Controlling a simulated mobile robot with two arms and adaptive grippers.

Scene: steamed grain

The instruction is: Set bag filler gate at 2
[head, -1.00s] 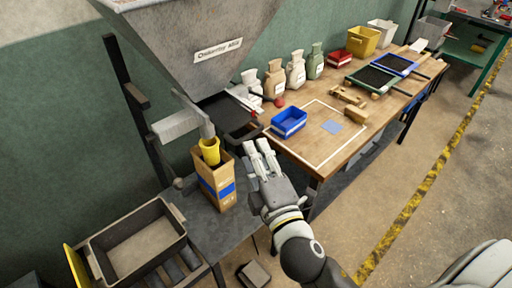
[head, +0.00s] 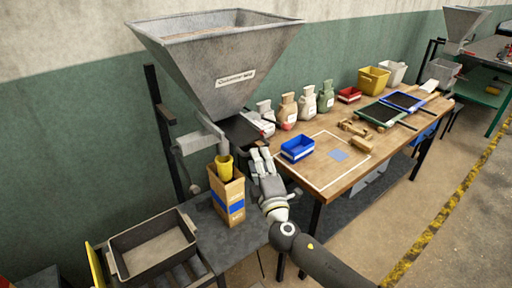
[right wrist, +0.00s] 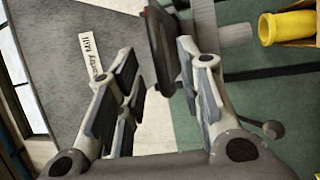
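The bag filler is a grey metal hopper (head: 215,65) with a label on its front; it also shows in the right wrist view (right wrist: 75,75). A dark flat part (head: 242,131), seemingly the gate plate, sits under it. In the right wrist view a dark part with a reddish edge (right wrist: 158,50) shows between the fingertips; I cannot tell whether they touch it. No scale marks are readable. A yellow spout (head: 224,167) points into an open paper bag (head: 228,196). My right gripper (head: 259,155) is open, just right of the spout. My left gripper is not in view.
A wooden table (head: 330,185) at right holds a blue bin (head: 297,148), several filled sacks, sieves and small bins. A dark crate (head: 150,245) stands at lower left. A ball-ended lever (head: 195,188) hangs left of the paper bag. Open floor lies at lower right.

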